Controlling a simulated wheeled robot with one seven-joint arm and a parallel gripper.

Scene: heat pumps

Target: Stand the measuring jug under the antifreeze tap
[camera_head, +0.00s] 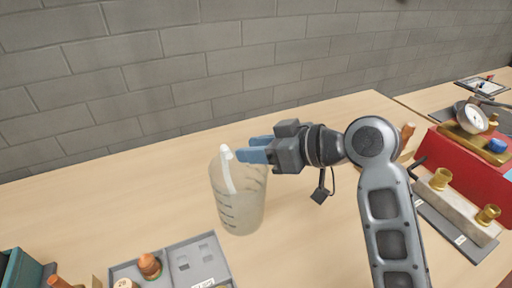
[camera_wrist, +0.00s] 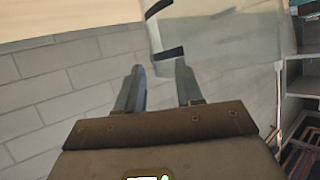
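The measuring jug (camera_head: 240,205) is a clear, cloudy vessel with dark graduation marks and a white strip at its upper left. It stands on the wooden bench left of my arm. My gripper (camera_head: 254,148) is at the jug's upper rim, with its blue fingers apart. In the wrist view, the fingers of my gripper (camera_wrist: 160,75) show a gap between them, and part of the jug (camera_wrist: 225,45) lies beyond and right of the right finger. Whether a finger touches the jug I cannot tell. I cannot make out an antifreeze tap for certain.
A grey tray (camera_head: 205,262) with copper and brass pieces lies at the front left. A metal block with brass fittings (camera_head: 440,180) and a red case (camera_head: 480,165) with a gauge (camera_head: 472,118) stand at right. A block wall (camera_head: 150,70) backs the bench. Bench left of the jug is clear.

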